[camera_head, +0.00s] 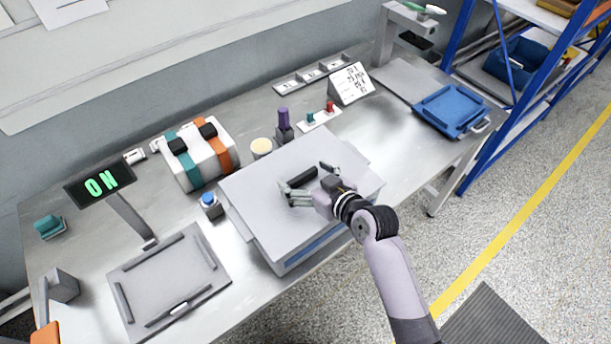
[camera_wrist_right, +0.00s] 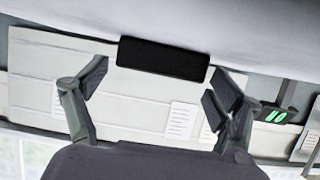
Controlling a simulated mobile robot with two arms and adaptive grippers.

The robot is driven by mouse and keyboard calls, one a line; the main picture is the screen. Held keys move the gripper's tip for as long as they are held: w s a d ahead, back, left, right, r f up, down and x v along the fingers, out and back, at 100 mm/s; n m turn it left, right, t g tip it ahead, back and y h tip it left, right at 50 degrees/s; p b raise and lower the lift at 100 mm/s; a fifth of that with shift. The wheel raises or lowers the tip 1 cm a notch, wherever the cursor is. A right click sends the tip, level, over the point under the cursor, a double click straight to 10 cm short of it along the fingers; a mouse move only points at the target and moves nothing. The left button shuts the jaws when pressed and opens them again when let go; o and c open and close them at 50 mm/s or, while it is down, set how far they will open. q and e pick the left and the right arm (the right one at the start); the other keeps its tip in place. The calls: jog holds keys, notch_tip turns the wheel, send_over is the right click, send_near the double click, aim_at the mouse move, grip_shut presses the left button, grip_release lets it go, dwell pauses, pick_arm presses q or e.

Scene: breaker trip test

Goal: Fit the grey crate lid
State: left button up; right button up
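The grey crate lid (camera_head: 250,188) is a wide flat plate with a dark bar handle (camera_head: 302,177) on top. It lies over a crate with a blue band (camera_head: 316,249) on its front side. I cannot tell whether the lid is fully seated. My right gripper (camera_head: 308,182) is over the lid, with its fingers spread on either side of the handle. In the right wrist view the black handle (camera_wrist_right: 162,58) shows between the open fingers, apart from both. My left gripper is not in view.
A blue tray (camera_head: 452,109) lies at the right end.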

jog(key=shift+o, duration=0.9)
jog(key=shift+s+d, duration=0.1)
jog(key=shift+s, duration=0.05)
jog(key=v, duration=1.1)
jog(key=shift+s+d+r, duration=0.15)
jog(key=shift+s+r, duration=0.1)
